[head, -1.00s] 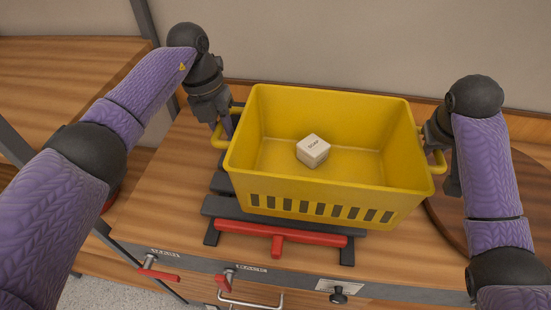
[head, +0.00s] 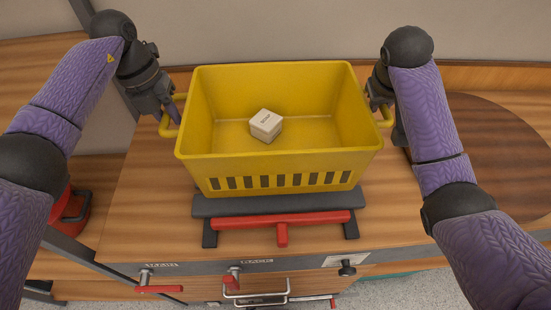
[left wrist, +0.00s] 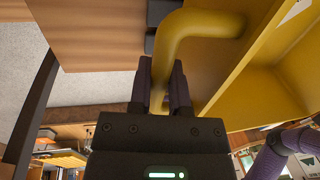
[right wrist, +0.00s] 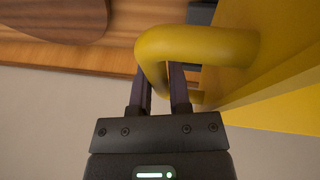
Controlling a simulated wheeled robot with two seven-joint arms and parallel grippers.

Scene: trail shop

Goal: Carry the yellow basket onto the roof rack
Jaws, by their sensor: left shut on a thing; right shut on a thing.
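The yellow basket (head: 270,165) is upright, with a small white block (head: 266,125) lying inside on its floor. My left gripper (head: 172,114) is shut on the basket's left handle; the left wrist view shows its fingers around the yellow handle (left wrist: 190,28). My right gripper (head: 378,103) is shut on the right handle, which also shows in the right wrist view (right wrist: 195,42). A dark frame (head: 275,204) with a red bar (head: 290,219) shows below the basket's front; it may be the roof rack. The basket hides most of it, and I cannot tell whether they touch.
A round brown board (head: 490,150) lies at the right. A red object (head: 72,208) stands at the left. A wall rises behind.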

